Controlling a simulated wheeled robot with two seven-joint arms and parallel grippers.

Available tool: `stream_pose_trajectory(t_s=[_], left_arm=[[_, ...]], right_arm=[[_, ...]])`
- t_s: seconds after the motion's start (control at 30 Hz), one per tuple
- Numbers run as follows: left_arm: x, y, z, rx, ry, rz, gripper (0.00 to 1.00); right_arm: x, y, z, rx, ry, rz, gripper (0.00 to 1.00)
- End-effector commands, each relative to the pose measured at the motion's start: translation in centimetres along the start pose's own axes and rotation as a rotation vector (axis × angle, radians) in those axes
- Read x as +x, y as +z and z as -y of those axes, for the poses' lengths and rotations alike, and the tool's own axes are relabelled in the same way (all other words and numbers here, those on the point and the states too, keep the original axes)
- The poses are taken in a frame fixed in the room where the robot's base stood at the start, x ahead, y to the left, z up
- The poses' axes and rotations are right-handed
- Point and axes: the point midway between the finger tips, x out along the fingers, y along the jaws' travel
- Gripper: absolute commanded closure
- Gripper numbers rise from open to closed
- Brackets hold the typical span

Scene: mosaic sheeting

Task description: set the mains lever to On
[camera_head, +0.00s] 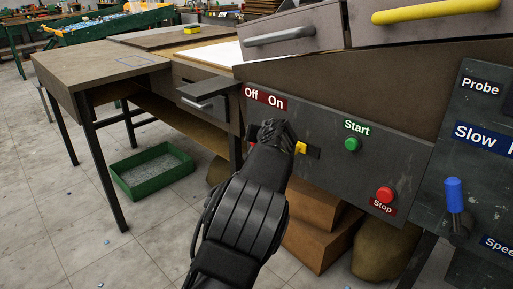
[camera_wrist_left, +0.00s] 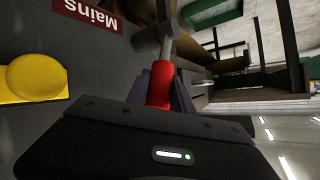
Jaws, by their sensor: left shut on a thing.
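The mains lever's red handle (camera_wrist_left: 160,85) sits between the fingers of my left gripper (camera_wrist_left: 162,95) in the left wrist view. Its grey stem runs to a round pivot (camera_wrist_left: 153,40) on the dark panel, near the red Mains label (camera_wrist_left: 88,12), which appears upside down. In the head view my left gripper (camera_head: 274,130) is at the panel just below the red Off/On label (camera_head: 265,97), nearer its On end. It hides the lever there, so I cannot tell the lever's setting for sure. My right gripper is not in view.
A yellow knob (camera_wrist_left: 35,78) is close beside the gripper, its yellow part (camera_head: 300,148) also visible in the head view. The green Start button (camera_head: 352,144), red Stop button (camera_head: 385,194) and blue-handled lever (camera_head: 454,195) are further right. A workbench (camera_head: 95,68) stands left.

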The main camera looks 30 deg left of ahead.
Motion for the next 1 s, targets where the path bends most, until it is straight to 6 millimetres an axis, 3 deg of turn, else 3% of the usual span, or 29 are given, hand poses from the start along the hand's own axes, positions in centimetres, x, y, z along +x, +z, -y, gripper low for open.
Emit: stream_pose_trajectory(t_s=[0.4,0.43,0.5,0.7,1.0], left_arm=[[0.04,0.32,-0.12,0.011,-0.006,0.001,1.0],[0.04,0.33,-0.12,0.011,-0.006,0.001,0.71],[0.04,0.33,-0.13,0.011,-0.005,0.001,0.65],[0.02,0.22,-0.09,0.008,-0.005,-0.001,0.5],[-0.2,0.11,-0.11,0.007,-0.004,-0.003,0.5]], right_arm=[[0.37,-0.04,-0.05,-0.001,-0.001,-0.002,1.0],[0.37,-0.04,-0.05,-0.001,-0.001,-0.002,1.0],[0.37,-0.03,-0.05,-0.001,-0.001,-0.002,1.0],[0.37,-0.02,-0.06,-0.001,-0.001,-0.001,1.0],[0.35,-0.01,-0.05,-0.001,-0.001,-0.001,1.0]])
